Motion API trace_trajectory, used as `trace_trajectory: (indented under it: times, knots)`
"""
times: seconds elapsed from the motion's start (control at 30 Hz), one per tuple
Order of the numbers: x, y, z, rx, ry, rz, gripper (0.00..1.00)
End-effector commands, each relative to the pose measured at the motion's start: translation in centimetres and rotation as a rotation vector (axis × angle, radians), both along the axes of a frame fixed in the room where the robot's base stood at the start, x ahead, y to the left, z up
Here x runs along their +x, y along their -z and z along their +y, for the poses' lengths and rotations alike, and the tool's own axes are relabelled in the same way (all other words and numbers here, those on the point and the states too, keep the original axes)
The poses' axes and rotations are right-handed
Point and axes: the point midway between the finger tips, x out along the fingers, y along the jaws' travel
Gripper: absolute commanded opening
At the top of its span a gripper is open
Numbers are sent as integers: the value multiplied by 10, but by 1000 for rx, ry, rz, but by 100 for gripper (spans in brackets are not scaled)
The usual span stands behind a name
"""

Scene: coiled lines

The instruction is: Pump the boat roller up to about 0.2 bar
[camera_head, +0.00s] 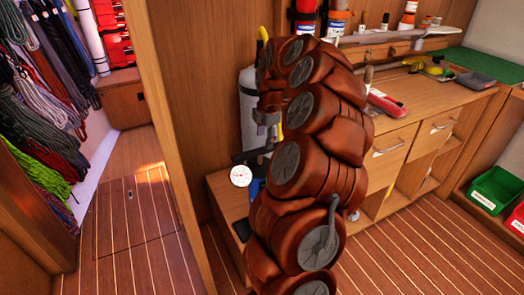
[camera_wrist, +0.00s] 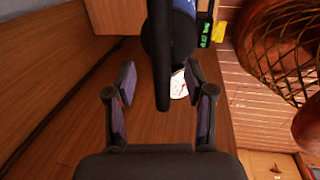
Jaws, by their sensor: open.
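The pump has a blue body (camera_head: 256,188), a black crossbar handle (camera_head: 252,155) and a round white dial gauge (camera_head: 241,176). It is at the low wooden ledge left of my arm. In the wrist view, my gripper (camera_wrist: 160,78) is open, with one finger on each side of the black handle (camera_wrist: 163,60). I cannot pick out the boat roller in either view.
A white cylinder (camera_head: 248,105) stands against the wooden partition. A workbench (camera_head: 425,105) with tools is on the right, with green (camera_head: 494,187) and red bins beyond. Coiled ropes (camera_head: 40,110) hang at left. Floor between ropes and partition is clear. My arm hides the middle.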

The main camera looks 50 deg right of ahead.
Motion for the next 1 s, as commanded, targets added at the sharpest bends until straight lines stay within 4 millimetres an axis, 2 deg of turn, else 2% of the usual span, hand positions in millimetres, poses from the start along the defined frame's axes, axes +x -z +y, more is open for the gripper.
trace_trajectory:
  times: [0.4, 0.53, 0.77, 1.0]
  knots:
    - [9, 57, -2, 4, 0, 7, 54]
    - [11, 65, -3, 2, 0, 3, 54]
    - [12, 66, -3, 1, 1, 1, 54]
    - [12, 66, -3, 3, 1, 1, 31]
